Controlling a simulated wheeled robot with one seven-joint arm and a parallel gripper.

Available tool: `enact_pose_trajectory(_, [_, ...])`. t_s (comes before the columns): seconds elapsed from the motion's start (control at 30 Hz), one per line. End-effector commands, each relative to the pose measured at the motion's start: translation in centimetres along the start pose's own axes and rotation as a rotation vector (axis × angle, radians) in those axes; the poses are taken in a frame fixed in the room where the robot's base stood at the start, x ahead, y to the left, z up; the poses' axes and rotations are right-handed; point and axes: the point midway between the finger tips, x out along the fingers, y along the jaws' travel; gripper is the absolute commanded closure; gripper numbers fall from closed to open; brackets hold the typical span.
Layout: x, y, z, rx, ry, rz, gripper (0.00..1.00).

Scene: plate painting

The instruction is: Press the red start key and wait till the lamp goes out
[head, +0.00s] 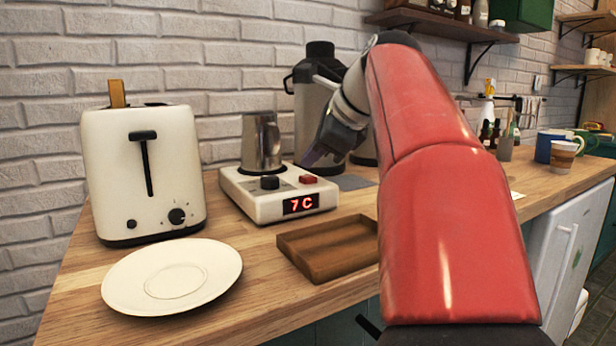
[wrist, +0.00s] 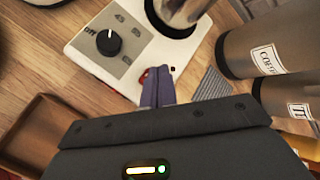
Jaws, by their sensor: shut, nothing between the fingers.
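The red start key (head: 308,179) is on the top right of a white hot plate device (head: 262,208). In the wrist view only a sliver of the key (wrist: 144,75) shows beside my fingers. My gripper (head: 311,158) is shut and empty, with its purple fingertips just above and beside the key. I cannot tell whether they touch it. In the wrist view the fingertips (wrist: 157,72) are together and hide most of the key. A display (head: 301,204) on the front glows red and reads "7C". I see no separate lamp.
A steel cup (head: 261,142) stands on the device's plate, behind a black knob (head: 269,182). A toaster (head: 145,170) and white plate (head: 172,277) are at left. A wooden tray (head: 330,248) lies in front. Dark canisters (wrist: 276,48) stand close behind my gripper.

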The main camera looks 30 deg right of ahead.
Motion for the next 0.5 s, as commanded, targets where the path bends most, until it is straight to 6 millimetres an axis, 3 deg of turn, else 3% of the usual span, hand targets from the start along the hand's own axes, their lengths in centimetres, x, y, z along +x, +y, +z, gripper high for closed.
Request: enact_pose_trajectory(0.5, [0.58,0.42,-0.41,0.000,0.000,0.000,1.00])
